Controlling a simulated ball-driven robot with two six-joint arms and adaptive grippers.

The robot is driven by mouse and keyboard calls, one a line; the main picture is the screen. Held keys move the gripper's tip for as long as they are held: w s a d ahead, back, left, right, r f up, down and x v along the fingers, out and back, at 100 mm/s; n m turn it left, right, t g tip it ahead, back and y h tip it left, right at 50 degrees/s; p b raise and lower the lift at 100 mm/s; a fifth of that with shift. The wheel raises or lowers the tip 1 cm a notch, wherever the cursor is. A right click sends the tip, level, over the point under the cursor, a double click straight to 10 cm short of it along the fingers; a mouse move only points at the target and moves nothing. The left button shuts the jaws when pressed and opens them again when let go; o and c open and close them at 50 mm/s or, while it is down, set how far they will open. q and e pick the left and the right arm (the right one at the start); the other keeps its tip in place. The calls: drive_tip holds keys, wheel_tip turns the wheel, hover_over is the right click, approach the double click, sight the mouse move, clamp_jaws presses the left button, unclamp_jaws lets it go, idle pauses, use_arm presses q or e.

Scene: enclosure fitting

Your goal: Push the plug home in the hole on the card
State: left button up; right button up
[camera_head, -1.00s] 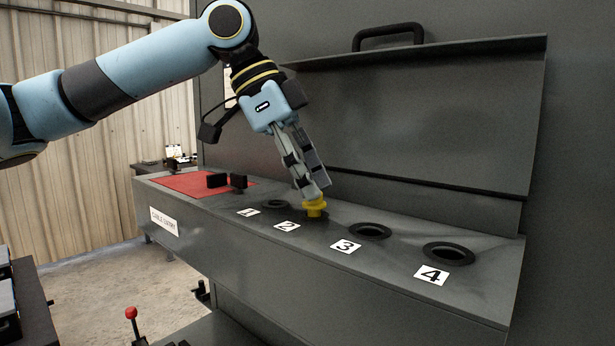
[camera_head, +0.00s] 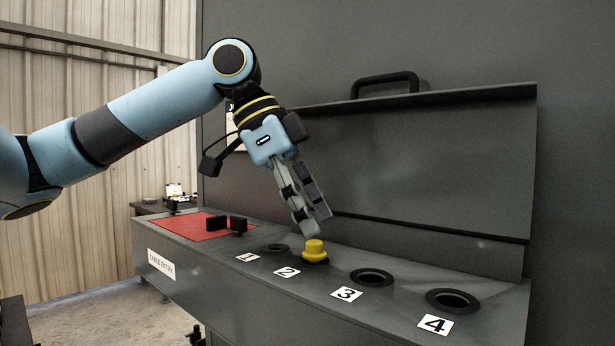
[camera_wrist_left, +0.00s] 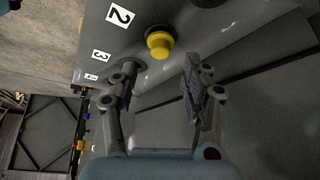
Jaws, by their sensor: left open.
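A yellow plug (camera_head: 314,251) stands upright at the hole beside the card marked 2 (camera_head: 287,271). Its wide yellow body still shows above the panel; how deep it sits I cannot tell. In the left wrist view the plug (camera_wrist_left: 159,45) is beside the 2 card (camera_wrist_left: 120,15), with a dark ring partly showing around it. My left gripper (camera_head: 313,226) is open and empty, tilted, just above the plug and apart from it. Its two fingers (camera_wrist_left: 162,68) show spread in the left wrist view. My right gripper is not in view.
Open holes with dark rims are at cards 1 (camera_head: 276,247), 3 (camera_head: 371,277) and 4 (camera_head: 453,299). A red mat (camera_head: 190,226) with two black blocks (camera_head: 228,224) lies left on the ledge. A raised lid with a handle (camera_head: 388,81) stands behind.

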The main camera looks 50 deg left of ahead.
sight(308, 241)
use_arm(q)
wheel_tip(308, 241, up, 8)
idle(0.4)
drive_tip(key=shift+f, duration=0.1)
drive_tip(key=shift+c, duration=0.4)
